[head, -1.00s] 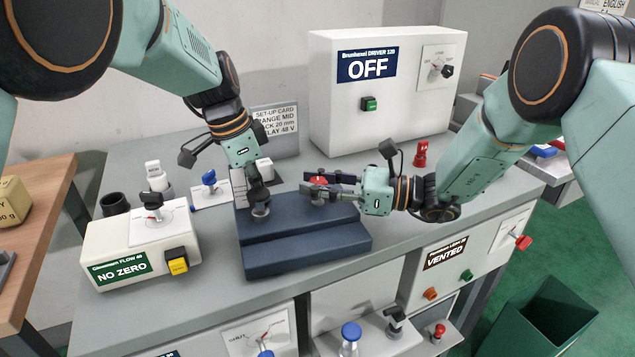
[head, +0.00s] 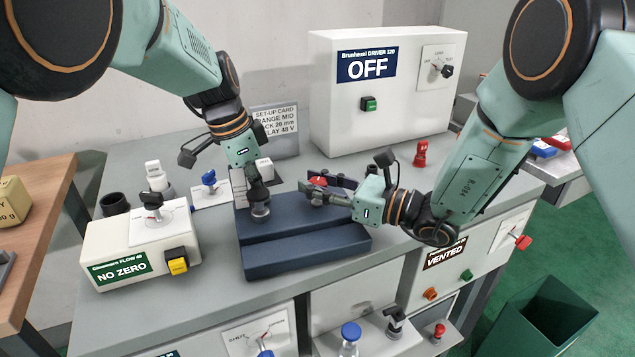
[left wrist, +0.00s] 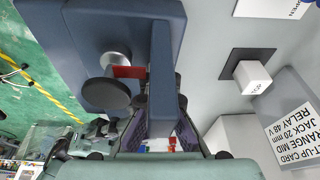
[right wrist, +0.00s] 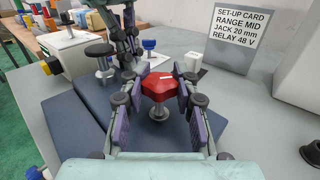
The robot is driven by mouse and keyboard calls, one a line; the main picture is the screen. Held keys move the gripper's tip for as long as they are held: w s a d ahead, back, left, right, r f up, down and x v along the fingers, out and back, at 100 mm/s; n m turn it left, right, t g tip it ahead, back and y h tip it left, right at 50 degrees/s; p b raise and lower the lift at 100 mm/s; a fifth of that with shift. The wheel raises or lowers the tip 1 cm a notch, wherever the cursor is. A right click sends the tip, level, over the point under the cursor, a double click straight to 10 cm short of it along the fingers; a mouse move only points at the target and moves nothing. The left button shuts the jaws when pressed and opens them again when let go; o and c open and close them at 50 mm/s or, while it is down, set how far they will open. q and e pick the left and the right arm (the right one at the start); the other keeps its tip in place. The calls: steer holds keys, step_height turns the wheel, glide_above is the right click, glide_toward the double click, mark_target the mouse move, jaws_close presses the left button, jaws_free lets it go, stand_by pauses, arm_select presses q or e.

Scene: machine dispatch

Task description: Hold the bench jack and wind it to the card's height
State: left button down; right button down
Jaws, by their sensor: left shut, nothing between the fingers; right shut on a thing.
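The bench jack, a dark blue stepped block (head: 300,262), stands on the grey bench. A red knob (right wrist: 158,85) on a short metal post is at its far side. My right gripper (head: 322,189) is shut on this knob from the right, with a finger on each side in the right wrist view. A grey round disc (right wrist: 100,50) on a post rises from the block's left part. My left gripper (head: 254,182) reaches down behind that disc, shut and empty; its fingertips are partly hidden. The set-up card (right wrist: 241,35) stands behind and reads "JACK 20 mm".
A white scale plate (head: 238,186) stands by the left gripper. The flow box (head: 142,245) reading NO ZERO is to the left. The driver box (head: 385,90) reading OFF is behind. A red piece (head: 420,154) stands to the right. Bare bench lies in front of the jack.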

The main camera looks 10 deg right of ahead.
steer(key=shift+r+m+t+h, duration=0.1)
steer(key=shift+m+t+h, duration=1.4)
steer(key=shift+t, duration=0.4)
stand_by(1.4)
steer(key=shift+d+m+t+h, duration=0.1)
steer(key=shift+m+t+h, duration=0.6)
steer(key=shift+h, duration=0.4)
stand_by(1.7)
steer(key=c, duration=1)
jaws_free()
steer(key=v, duration=1.2)
steer(key=shift+s, duration=0.1)
